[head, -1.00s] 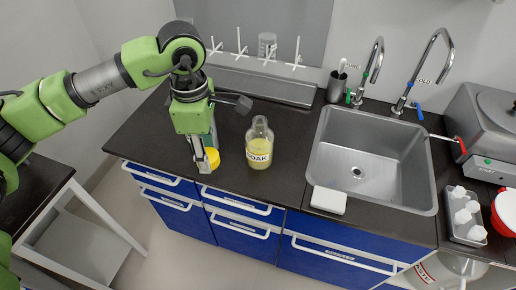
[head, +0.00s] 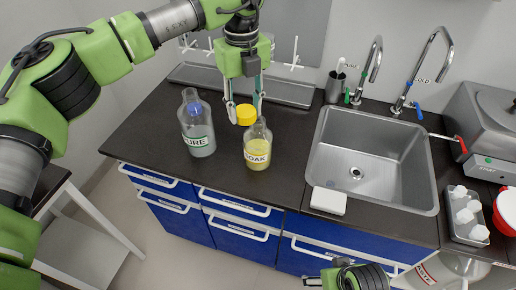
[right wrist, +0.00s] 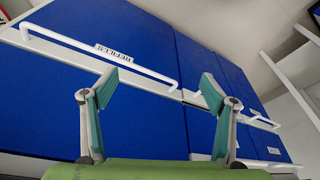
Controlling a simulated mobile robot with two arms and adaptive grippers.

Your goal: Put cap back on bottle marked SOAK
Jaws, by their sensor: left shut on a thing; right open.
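The bottle marked SOAK (head: 258,150) is clear with yellow liquid and stands upright on the dark counter. Its neck is partly hidden. My left gripper (head: 246,112) is shut on a yellow cap (head: 246,115), held near the bottle's neck and slightly to its left in the picture. I cannot tell whether the cap touches the bottle. My right gripper (right wrist: 155,110) is open and empty in front of the blue cabinet fronts in the right wrist view; part of the right arm shows at the bottom of the head view.
Another bottle, its label ending in URE (head: 198,128), stands left of the SOAK bottle. The sink (head: 425,190) and a white block (head: 328,200) are to the right. A peg rack (head: 295,55) is behind. The counter front left is clear.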

